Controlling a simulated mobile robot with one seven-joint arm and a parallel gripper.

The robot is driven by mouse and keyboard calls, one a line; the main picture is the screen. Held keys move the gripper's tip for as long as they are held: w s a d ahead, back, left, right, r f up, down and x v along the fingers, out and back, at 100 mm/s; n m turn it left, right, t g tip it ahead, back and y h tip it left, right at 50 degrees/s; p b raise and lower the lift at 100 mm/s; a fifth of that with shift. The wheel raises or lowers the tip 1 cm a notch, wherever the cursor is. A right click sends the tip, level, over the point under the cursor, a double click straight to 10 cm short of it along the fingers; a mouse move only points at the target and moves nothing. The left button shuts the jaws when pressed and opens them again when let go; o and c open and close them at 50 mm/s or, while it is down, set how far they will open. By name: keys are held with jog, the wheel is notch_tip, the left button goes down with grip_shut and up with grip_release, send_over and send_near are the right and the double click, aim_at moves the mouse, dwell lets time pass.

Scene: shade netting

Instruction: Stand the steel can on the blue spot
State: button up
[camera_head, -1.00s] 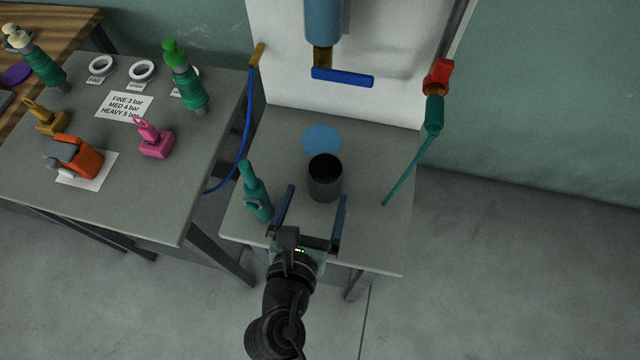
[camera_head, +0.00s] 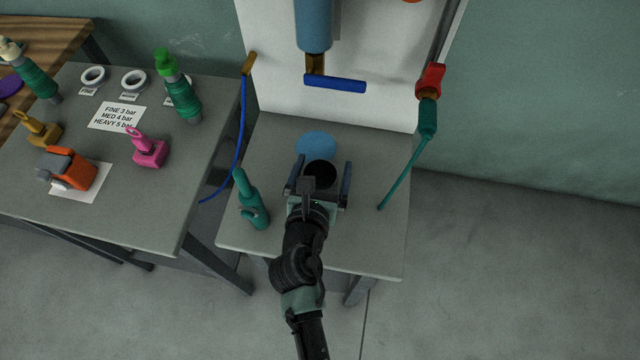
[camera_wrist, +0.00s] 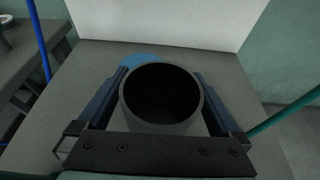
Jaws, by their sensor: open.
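The steel can (camera_head: 320,173) stands upright on the small grey table (camera_head: 370,240), its dark open mouth facing up. In the wrist view the can (camera_wrist: 161,122) sits between the two blue fingers of my gripper (camera_wrist: 160,95). The fingers are open, one on each side of it; whether either touches it I cannot tell. My gripper (camera_head: 319,178) hides the can's lower part in the head view. The blue spot (camera_head: 316,146) lies flat on the table just behind the can. The can's near edge of the spot is covered in the wrist view, where part of the spot (camera_wrist: 138,61) shows.
A teal wand (camera_head: 405,173) slants down on the right, and a blue hose (camera_head: 238,150) hangs at left. A blue handle (camera_head: 336,84) hangs above the back of the table, before a white panel (camera_head: 385,95).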

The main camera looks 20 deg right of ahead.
jog(key=shift+c, duration=0.2)
jog(key=shift+r, duration=0.1)
jog(key=c, duration=1.4)
